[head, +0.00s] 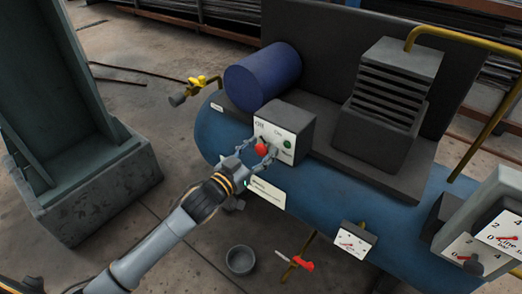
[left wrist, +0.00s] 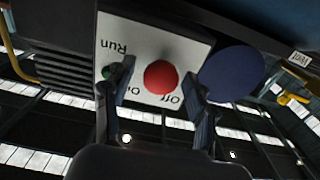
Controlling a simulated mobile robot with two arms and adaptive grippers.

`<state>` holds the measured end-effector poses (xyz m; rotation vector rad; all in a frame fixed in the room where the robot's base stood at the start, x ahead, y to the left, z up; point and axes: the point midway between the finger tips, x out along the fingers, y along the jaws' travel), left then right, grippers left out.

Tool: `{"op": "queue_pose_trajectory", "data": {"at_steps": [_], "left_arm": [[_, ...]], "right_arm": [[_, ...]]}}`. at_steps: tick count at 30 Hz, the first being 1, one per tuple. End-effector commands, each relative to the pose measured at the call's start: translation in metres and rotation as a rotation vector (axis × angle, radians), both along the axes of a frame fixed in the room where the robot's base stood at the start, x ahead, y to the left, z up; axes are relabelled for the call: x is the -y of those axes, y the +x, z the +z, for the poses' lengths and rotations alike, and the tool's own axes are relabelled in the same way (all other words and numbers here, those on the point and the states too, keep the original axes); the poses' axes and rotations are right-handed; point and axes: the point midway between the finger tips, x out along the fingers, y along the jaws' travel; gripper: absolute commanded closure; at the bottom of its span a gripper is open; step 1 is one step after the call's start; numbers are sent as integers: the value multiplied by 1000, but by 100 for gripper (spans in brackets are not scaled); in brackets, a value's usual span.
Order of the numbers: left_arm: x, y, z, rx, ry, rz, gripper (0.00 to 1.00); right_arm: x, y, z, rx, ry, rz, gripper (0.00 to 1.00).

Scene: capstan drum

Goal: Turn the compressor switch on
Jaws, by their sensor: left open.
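The compressor switch is a red knob (head: 262,149) on the white face of a dark switch box (head: 293,115), with "Off" and "On" lettering beside it. In the left wrist view the red knob (left wrist: 160,76) sits between the two fingers, upside down with the panel (left wrist: 150,48). My left gripper (head: 256,153) is open, its fingers on either side of the knob. Gaps show between knob and fingers in the wrist view; I cannot tell how far the fingers reach along it. A green lamp (head: 287,144) marked "Run" is to the right. My right gripper is not in view.
The box sits on a blue tank (head: 212,130), beside a blue motor cylinder (head: 263,77) and a finned dark block (head: 394,85). A yellow-handled valve (head: 197,83) is at left. Gauges (head: 353,242), a red-handled valve (head: 301,263) and a bucket (head: 240,261) are lower.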

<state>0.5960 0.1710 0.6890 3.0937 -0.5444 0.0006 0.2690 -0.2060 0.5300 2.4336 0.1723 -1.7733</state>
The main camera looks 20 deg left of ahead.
Motion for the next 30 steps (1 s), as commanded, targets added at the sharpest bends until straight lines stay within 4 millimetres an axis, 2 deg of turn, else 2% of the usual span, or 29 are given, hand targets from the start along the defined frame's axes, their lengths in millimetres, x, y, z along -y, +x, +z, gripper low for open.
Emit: {"op": "queue_pose_trajectory", "data": {"at_steps": [10,11,18,30], "left_arm": [[2,4,0,-1,0,0,43],[2,4,0,-1,0,0,47],[2,4,0,-1,0,0,96],[2,4,2,21,60,0,97]], "right_arm": [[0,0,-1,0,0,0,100],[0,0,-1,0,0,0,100],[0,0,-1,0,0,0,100],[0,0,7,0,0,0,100]]}}
